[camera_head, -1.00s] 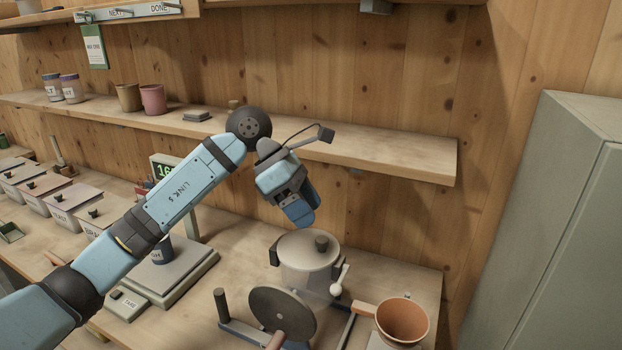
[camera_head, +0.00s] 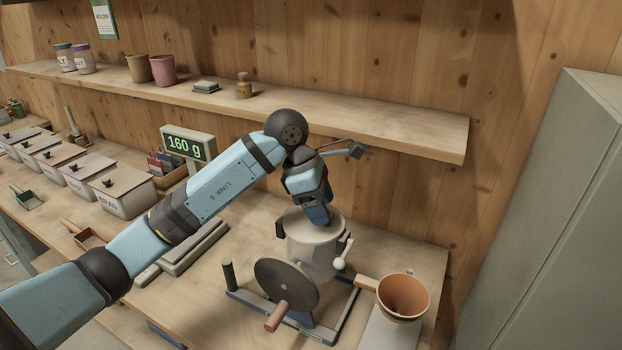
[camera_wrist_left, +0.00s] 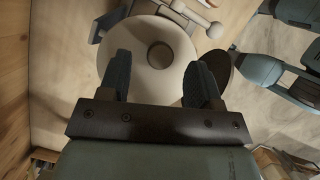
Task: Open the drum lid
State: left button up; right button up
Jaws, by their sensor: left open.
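The mixing drum (camera_head: 318,258) stands on its frame on the bench, with its pale round lid (camera_head: 298,228) on top. My left gripper (camera_head: 318,218) is over the lid and hides the knob in the head view. In the left wrist view the lid (camera_wrist_left: 125,50) is seen from above, with its dark round knob (camera_wrist_left: 160,55) between the two open fingers (camera_wrist_left: 158,75). The fingers are apart from the knob on both sides. I cannot tell how far above the lid the fingertips are. My right gripper is not in view.
A dark disc wheel with a handle (camera_head: 286,284) stands in front of the drum. A white-knobbed lever (camera_head: 341,262) is on its right side. An orange cup (camera_head: 403,296) stands at right. A shelf (camera_head: 400,130) runs behind my arm. A scale display reads 160 g (camera_head: 188,146).

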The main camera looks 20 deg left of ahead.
pick_arm(q)
jog(key=shift+x, duration=1.1)
